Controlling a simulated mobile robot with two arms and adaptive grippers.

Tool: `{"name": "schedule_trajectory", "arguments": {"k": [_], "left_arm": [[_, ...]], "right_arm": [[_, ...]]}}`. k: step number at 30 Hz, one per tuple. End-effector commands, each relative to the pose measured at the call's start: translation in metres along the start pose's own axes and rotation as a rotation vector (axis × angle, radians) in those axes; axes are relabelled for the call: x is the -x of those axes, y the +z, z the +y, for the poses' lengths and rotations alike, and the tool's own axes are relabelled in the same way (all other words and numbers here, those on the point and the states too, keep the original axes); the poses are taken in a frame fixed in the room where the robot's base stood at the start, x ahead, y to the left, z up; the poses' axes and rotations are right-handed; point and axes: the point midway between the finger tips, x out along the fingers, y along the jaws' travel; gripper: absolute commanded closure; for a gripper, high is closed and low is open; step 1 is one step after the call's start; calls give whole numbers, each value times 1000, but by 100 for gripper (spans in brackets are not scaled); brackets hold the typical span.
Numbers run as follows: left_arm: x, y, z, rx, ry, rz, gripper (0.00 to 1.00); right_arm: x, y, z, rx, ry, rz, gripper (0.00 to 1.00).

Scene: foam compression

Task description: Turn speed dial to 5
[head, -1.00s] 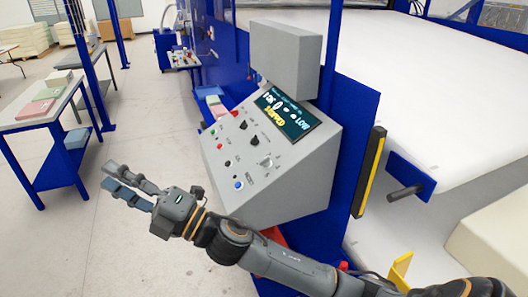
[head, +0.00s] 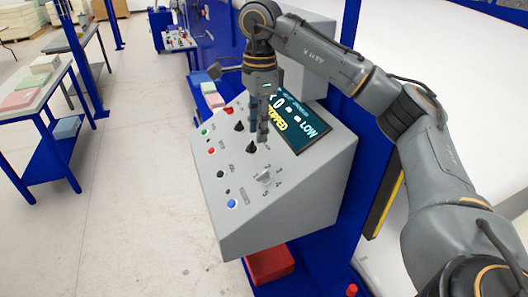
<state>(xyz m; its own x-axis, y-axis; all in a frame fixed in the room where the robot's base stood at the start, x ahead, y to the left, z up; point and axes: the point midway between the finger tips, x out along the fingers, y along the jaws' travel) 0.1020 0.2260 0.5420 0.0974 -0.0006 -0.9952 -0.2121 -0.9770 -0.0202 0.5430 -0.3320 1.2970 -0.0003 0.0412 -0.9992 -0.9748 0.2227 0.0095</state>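The speed dial (head: 264,178) is a light grey knob with numbers around it, on the sloped face of the grey control panel (head: 290,205). My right gripper (head: 258,140) points down over the upper part of the panel, just above the dial in the picture. It appears apart from the dial and holds nothing visible. Its two fingers look close together from this angle, so I cannot tell how far open they are. The arm and fingers partly hide the display (head: 300,124), which shows 0, LOW and part of a yellow word ending in "PPED". My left gripper is out of view.
Black knobs (head: 252,147), a blue button (head: 231,203) and smaller coloured buttons sit near the dial. A blue machine frame (head: 345,215) stands behind the panel. Side tables with foam blocks (head: 22,98) are at left. The floor left of the panel is clear.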

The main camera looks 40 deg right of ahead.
Motion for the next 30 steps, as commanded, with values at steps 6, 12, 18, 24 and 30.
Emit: {"name": "schedule_trajectory", "arguments": {"k": [6,12,18,24,30], "left_arm": [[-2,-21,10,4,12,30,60],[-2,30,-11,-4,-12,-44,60],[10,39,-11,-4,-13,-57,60],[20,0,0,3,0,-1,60],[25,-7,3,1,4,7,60]], "right_arm": [[-3,-13,1,-11,5,38,68],[-33,-13,2,-11,8,36,68],[-69,-15,2,-12,7,37,68],[-106,-15,3,-11,6,36,68],[-127,-16,2,-12,4,35,68]]}}
